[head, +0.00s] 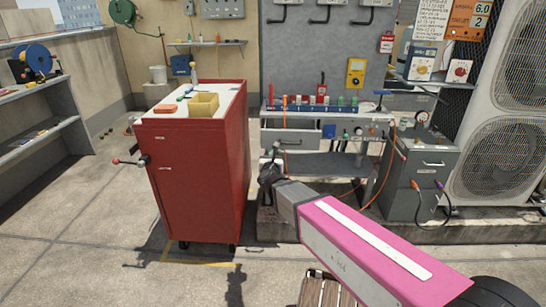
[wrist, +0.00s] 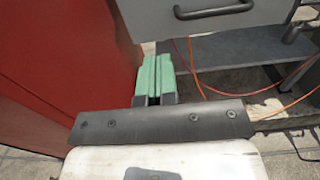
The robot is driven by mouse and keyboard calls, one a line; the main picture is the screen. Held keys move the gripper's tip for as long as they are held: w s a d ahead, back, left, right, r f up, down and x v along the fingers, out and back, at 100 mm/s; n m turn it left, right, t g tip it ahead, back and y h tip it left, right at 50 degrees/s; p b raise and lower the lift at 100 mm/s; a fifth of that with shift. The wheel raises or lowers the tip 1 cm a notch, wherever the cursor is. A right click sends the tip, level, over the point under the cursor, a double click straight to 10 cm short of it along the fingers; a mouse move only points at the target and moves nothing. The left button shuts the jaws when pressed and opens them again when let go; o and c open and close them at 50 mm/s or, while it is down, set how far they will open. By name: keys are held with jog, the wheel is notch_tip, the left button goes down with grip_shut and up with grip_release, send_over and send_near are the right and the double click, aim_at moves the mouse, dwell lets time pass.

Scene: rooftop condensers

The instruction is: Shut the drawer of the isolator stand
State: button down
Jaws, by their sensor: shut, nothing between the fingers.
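The isolator stand (head: 340,115) is a grey bench behind the red cabinet, with small switches and coloured parts along its top. Its drawer (head: 302,137) has a plain grey front on the left under the top and seems to stand out from the bench; how far is hard to tell. In the wrist view the drawer front (wrist: 185,28) fills the top, with a bar handle (wrist: 215,10). My gripper (head: 272,158) is shut and empty, in front of and just below the drawer. Its green fingertips (wrist: 157,62) show just under the front's lower edge; contact cannot be told.
A red cabinet (head: 195,185) stands close on the left, with a yellow tray (head: 202,104) on top. Orange cables (wrist: 205,85) hang below the bench top, above a lower shelf (wrist: 225,52).

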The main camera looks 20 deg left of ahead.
aim_at(274, 140)
jog(key=x, duration=1.2)
jog(key=shift+a+f, duration=0.1)
jog(key=x, duration=1.5)
jog(key=shift+a, duration=0.15)
jog(key=shift+w, duration=0.4)
jog(key=shift+w+a, duration=0.1)
